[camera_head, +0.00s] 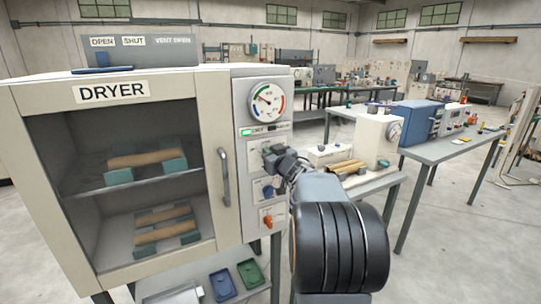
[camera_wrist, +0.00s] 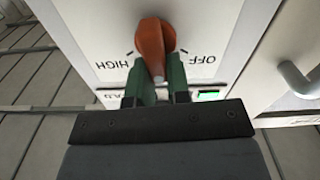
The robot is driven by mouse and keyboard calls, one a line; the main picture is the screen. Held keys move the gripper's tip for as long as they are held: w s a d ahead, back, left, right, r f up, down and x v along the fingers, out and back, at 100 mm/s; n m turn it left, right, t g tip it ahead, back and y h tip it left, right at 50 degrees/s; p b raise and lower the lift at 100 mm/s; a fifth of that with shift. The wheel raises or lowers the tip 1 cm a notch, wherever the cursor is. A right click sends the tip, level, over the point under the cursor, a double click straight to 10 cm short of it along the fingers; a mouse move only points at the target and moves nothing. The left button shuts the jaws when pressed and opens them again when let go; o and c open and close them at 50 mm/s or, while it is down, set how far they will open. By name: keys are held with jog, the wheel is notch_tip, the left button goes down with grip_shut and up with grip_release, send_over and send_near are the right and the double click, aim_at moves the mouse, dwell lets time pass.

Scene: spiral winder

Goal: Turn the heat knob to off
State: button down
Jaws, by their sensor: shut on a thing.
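The heat knob (camera_wrist: 154,42) is orange and sits on the white panel in the wrist view, between the upside-down labels HIGH on the left and OFF on the right. My gripper (camera_wrist: 159,76) has its green fingers on either side of the knob, shut on its narrow end. That end lies between the two labels, at neither word. In the head view my gripper (camera_head: 269,157) is at the upper part of the dryer's control panel (camera_head: 252,155) and hides the knob there.
Below my gripper are a blue knob (camera_head: 268,191) and an orange knob (camera_head: 267,221). A dial gauge (camera_head: 266,98) and a lit green lamp (camera_head: 246,132) are above. The dryer door handle (camera_head: 224,177) stands out to the left. A bench (camera_head: 372,186) stands to the right.

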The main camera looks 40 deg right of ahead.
jog(key=n+b, duration=0.1)
jog(key=n, duration=0.2)
jog(key=a+n+b, duration=0.1)
jog(key=n+b, duration=0.1)
jog(key=n, duration=0.1)
jog(key=f+n+b, duration=0.1)
jog(key=n+b, duration=0.1)
jog(key=n, duration=0.2)
jog(key=shift+w+a, duration=0.1)
jog(key=shift+a, duration=0.2)
jog(key=shift+n+b, duration=0.3)
jog(key=shift+b, duration=0.05)
jog(key=c, duration=1.1)
grip_release()
jog(key=s, duration=0.4)
jog(key=s+a, duration=0.1)
jog(key=s, duration=0.4)
jog(key=s+a, duration=0.1)
jog(key=s, duration=0.3)
jog(key=shift+s+f+p, duration=0.1)
jog(key=shift+s+p, duration=0.2)
jog(key=shift+s, duration=0.05)
